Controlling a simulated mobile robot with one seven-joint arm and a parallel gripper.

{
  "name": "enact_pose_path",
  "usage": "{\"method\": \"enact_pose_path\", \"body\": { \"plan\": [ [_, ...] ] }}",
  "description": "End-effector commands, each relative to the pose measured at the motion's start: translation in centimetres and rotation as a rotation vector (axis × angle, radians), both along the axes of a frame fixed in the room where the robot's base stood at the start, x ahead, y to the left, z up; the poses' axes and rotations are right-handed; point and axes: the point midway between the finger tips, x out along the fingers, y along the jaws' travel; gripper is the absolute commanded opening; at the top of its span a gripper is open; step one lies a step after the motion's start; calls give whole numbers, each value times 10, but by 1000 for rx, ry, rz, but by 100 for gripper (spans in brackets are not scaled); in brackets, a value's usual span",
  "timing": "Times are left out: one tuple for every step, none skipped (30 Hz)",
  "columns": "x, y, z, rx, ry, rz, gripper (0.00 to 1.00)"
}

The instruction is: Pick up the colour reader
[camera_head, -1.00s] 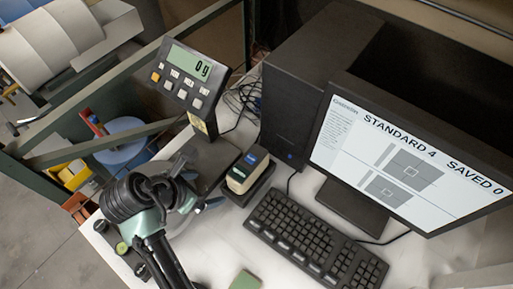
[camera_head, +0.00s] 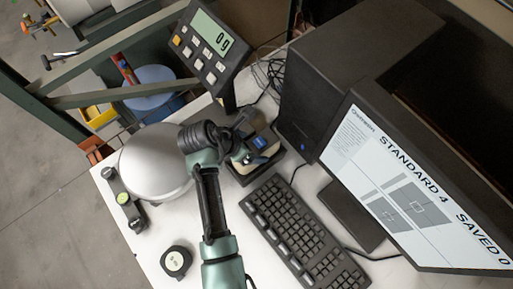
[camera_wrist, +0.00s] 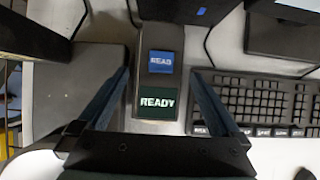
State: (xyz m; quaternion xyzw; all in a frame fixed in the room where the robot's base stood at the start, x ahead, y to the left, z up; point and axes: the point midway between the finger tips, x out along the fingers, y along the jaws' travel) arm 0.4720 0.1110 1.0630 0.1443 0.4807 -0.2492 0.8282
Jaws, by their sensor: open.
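The colour reader shows in the wrist view (camera_wrist: 157,85) as a small dark device with a blue READ button and a green READY screen. In the head view, the reader (camera_head: 261,143) sits on a dark base (camera_head: 244,179) left of the computer tower, partly hidden by my arm. My gripper (camera_wrist: 160,74) is open, with one finger on each side of the reader in the wrist view. In the head view, my gripper (camera_head: 252,150) is at the reader. I cannot tell whether the fingers touch it.
A keyboard (camera_head: 300,232) lies close to the right. The tower (camera_head: 330,85) and monitor (camera_head: 420,190) stand behind and right. A scale display (camera_head: 211,48) reads 0 g, beside a round silver-grey object (camera_head: 156,163). A small round item (camera_head: 175,261) lies at the front on the white table.

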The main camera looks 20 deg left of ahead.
Motion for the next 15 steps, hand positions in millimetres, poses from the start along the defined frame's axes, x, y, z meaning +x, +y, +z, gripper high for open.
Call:
{"method": "enact_pose_path", "body": {
  "plan": [
    [1,-1,-1,0,0,-1,100],
    [2,-2,-2,0,2,-2,100],
    [4,-3,-4,-1,1,-2,100],
    [5,-4,-5,-1,1,-2,100],
    [7,-5,-7,-1,2,-2,100],
    [10,-7,-10,-1,2,-3,100],
    [12,-9,-13,-2,2,-4,100],
    [14,-10,-16,-2,2,-4,100],
    [17,-12,-20,-2,2,-4,100],
    [19,-13,-22,-1,1,-4,100],
    [20,-14,-27,-1,1,-3,100],
    [22,-15,-31,-2,1,-2,100],
    [23,-15,-34,-2,1,-2,100],
    [24,-16,-36,-1,1,-2,100],
    [25,-16,-38,0,0,-1,100]
  ]
}}
